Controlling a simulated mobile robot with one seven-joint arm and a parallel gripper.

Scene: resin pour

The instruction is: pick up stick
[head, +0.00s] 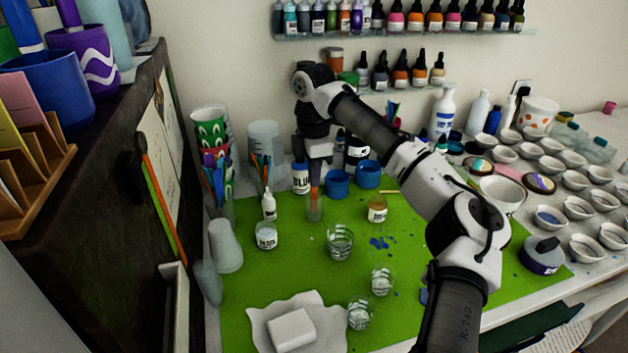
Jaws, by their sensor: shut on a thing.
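The fingertips are small and partly hidden by the wrist. Another thin, pale stick (388,191) lies by the blue cups.
Blue cups (368,174) and a BLUE bottle (300,177) stand close to my gripper. Several glasses (340,242) are on the green mat (275,280). Cups with colored sticks (263,180) stand left. Many white bowls (579,208) fill the right. The mat's middle left is fairly clear.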

